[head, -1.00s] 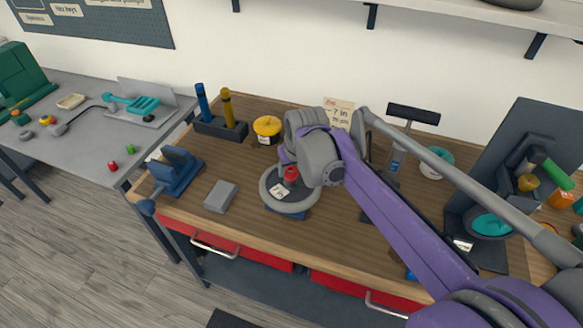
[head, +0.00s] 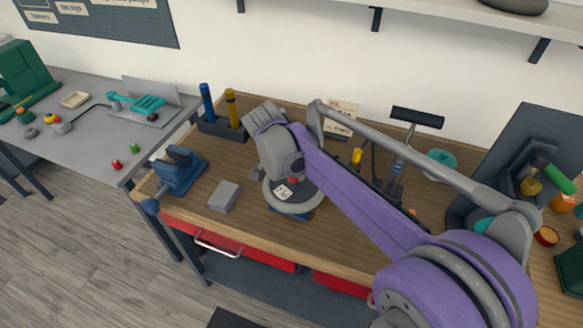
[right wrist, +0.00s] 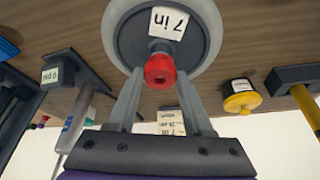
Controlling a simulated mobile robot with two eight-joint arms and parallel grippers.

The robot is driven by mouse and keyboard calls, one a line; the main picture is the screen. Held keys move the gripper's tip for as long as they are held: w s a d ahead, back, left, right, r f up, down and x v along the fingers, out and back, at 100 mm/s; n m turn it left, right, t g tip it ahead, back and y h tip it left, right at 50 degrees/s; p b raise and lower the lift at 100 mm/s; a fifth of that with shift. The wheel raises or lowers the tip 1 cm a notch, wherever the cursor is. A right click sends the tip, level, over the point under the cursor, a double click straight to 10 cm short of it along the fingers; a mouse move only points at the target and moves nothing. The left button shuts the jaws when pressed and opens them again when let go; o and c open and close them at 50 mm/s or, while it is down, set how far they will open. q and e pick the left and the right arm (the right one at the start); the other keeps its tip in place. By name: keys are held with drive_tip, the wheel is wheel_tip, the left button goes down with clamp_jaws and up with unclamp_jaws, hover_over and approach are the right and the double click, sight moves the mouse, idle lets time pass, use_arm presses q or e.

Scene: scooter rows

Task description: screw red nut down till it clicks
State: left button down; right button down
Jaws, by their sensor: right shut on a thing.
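The red nut (right wrist: 161,71) sits at the wheel's centre in the right wrist view; only a bit of red (head: 293,181) shows in the head view. My right gripper (right wrist: 160,72) is over the hub, its two fingers on either side of the nut and shut on it. The exact contact and the thread under the nut are hidden. My left gripper is out of view.
A grey block (head: 224,196) and a blue vise (head: 178,172) stand left of the wheel. A yellow tin (right wrist: 241,99) is near it in the wrist view. A holder (head: 222,127) with blue and yellow tools and a card (head: 340,117) stand behind.

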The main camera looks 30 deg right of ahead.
drive_tip(key=m, duration=0.1)
drive_tip(key=m+g, duration=0.1)
drive_tip(key=m, duration=0.1)
drive_tip(key=shift+s+d, duration=0.1)
drive_tip(key=shift+d, duration=0.2)
drive_tip(key=c, duration=0.7)
unclamp_jaws()
drive_tip(key=shift+m+g, duration=0.4)
drive_tip(key=shift+m, duration=0.2)
drive_tip(key=shift+o, duration=1.2)
drive_tip(key=shift+s+d, duration=0.1)
drive_tip(key=shift+d, duration=0.05)
drive_tip(key=shift+o, duration=1.2)
drive_tip(key=shift+s+d, duration=0.15)
drive_tip(key=shift+s, duration=0.2)
drive_tip(key=shift+w+a, duration=0.25)
drive_tip(key=p+v, duration=0.1)
drive_tip(key=v, duration=1)
drive_tip(key=s+a+f+n+t+y, duration=0.2)
drive_tip(key=s+a+f+n+t, duration=0.1)
drive_tip(key=s+f+n, duration=0.5)
drive_tip(key=s+a+f+n+t+y, duration=0.2)
drive_tip(key=s+a+f+n+t, duration=0.1)
drive_tip(key=s+f+n, duration=0.5)
drive_tip(key=s+n, duration=0.2)
drive_tip(key=s, duration=0.1)
drive_tip(key=shift+a, duration=0.2)
